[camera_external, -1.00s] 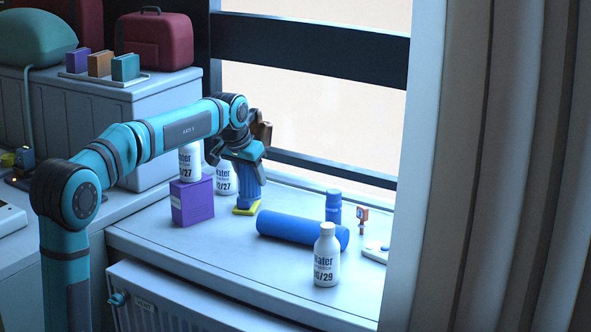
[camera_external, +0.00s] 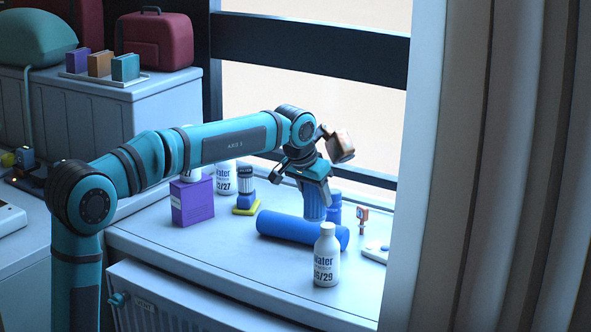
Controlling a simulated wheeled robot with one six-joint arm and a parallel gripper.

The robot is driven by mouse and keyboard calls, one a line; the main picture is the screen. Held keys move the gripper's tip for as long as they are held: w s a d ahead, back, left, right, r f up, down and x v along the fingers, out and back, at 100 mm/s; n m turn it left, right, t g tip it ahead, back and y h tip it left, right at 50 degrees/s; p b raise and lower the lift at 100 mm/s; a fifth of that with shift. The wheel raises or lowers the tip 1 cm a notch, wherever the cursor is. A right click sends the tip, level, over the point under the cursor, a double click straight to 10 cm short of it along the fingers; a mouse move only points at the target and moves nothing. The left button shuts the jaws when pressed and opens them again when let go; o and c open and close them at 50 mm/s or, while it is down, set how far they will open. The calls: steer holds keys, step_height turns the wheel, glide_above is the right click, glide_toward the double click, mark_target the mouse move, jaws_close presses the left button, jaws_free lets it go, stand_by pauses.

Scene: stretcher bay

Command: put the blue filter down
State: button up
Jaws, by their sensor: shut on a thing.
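My gripper (camera_external: 314,182) is shut on the blue filter (camera_external: 314,208), a short upright cylinder, and points down over the right part of the window ledge. The filter's lower end comes right by the top edge of the lying blue roll (camera_external: 286,227) in the picture. I cannot tell whether the filter touches the ledge (camera_external: 215,243) or hangs above it.
A blue capped container (camera_external: 335,212) stands close right of the filter. A white water bottle (camera_external: 326,262) is in front. A small orange item (camera_external: 362,219) stands further right. A purple box (camera_external: 192,202), another bottle (camera_external: 225,178) and a yellow-based item (camera_external: 246,207) are left.

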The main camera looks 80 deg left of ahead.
steer(key=w+d+m, duration=0.1)
steer(key=w+d, duration=0.5)
steer(key=d, duration=0.3)
steer(key=w+d, duration=0.5)
steer(key=d, duration=0.4)
steer(key=shift+w+d+f, duration=0.1)
steer(key=shift+f, duration=2.55)
steer(key=shift+w+d+f, duration=0.1)
steer(key=shift+f, duration=2.55)
steer(key=shift+f, duration=0.15)
steer(key=o, duration=1.1)
steer(key=shift+c, duration=0.2)
steer(key=v, duration=1.2)
steer(key=shift+s+a, duration=0.15)
steer(key=shift+a, duration=0.1)
steer(key=shift+r, duration=0.25)
